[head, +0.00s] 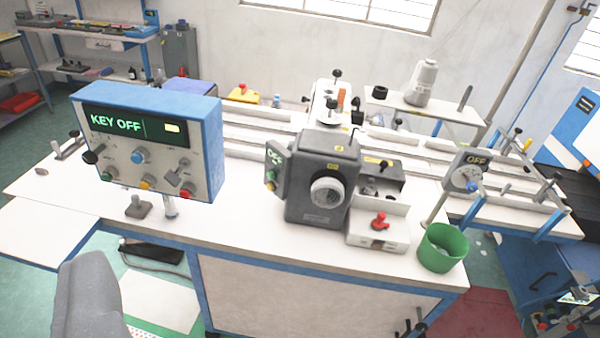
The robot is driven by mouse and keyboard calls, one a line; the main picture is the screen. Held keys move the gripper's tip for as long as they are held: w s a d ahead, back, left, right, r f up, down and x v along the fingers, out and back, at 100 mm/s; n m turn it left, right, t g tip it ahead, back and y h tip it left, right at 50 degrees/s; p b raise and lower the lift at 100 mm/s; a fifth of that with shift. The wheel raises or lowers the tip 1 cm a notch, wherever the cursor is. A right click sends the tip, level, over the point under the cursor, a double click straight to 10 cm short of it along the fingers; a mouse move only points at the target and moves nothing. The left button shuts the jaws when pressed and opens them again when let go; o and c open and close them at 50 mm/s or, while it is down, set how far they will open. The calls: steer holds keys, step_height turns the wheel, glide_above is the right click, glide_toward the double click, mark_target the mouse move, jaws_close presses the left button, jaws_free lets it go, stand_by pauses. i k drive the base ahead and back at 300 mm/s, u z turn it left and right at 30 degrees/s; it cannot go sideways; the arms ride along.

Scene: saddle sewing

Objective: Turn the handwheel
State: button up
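The handwheel (328,191) is a round, pale wheel with a knurled-looking rim. It sits on the front face of a dark grey machine head (318,150) near the middle of the head view, facing me. Its face is unobstructed. A small side panel reading "OFF" (275,165), with coloured buttons, is on the head's left side. My gripper does not show in this view, so its place relative to the handwheel cannot be seen.
A blue-topped control box (150,145) reading "KEY OFF" stands left on the white table (250,235). Right of the head are a white box with a red knob (380,221), an "OFF" dial (466,179) and a green bin (441,248). A grey chair (88,290) stands front left.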

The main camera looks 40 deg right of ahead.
mark_target(326, 192)
steer(key=i, duration=1)
steer(key=z, duration=0.8)
